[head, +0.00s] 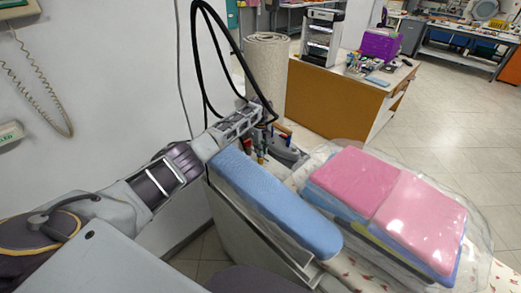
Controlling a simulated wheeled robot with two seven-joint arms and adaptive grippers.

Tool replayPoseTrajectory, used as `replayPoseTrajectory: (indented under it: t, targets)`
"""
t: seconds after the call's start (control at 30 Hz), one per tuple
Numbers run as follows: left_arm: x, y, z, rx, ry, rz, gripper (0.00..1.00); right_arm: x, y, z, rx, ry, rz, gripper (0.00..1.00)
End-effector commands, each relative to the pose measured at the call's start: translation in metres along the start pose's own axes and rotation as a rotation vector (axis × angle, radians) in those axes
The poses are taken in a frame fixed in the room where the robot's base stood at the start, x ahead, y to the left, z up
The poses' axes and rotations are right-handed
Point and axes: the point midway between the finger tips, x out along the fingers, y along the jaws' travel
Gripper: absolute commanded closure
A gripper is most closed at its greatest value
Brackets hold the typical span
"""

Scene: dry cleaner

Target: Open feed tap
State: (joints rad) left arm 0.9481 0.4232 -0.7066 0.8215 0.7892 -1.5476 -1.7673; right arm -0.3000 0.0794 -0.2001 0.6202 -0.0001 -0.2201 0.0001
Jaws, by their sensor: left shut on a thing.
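My left gripper (268,116) reaches in from the left along the wall, to the far end of the blue padded board. It is shut at a small cluster of pipe fittings with red, green and blue parts (262,148). The feed tap appears to be in its fingers, but the fingers and the arm hide most of it. I cannot make out which way its handle points. My right gripper is out of view.
The blue padded board (275,205) lies just below my left forearm. Pink folded items in clear plastic (420,220) lie to the right. Black hoses (226,60) loop above the gripper. A rolled beige carpet (266,68) and a wooden desk (330,102) stand behind.

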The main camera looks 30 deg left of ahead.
Motion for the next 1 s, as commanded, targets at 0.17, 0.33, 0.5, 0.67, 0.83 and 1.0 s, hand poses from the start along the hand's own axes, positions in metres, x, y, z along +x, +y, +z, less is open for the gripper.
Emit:
replayPoseTrajectory:
  t: [0.17, 0.33, 0.5, 0.67, 0.83, 1.0]
  targets:
    - [-0.002, -0.002, 0.000, 0.002, -0.001, -0.005, 1.00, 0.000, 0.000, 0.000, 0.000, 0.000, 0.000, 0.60]
    - [-0.002, -0.001, 0.000, 0.001, -0.001, -0.004, 0.73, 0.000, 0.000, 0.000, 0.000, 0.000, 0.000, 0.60]
    - [-0.001, -0.001, 0.000, 0.000, -0.001, -0.002, 0.66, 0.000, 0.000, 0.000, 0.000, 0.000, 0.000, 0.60]
    - [-0.001, -0.001, 0.000, 0.000, 0.000, -0.001, 0.66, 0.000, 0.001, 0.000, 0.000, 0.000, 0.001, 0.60]
    - [-0.003, -0.001, 0.000, 0.000, 0.000, -0.002, 0.66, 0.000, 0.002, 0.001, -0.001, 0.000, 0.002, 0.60]
    - [-0.015, -0.001, 0.000, 0.000, 0.000, -0.002, 0.66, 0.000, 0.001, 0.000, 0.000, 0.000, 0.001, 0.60]
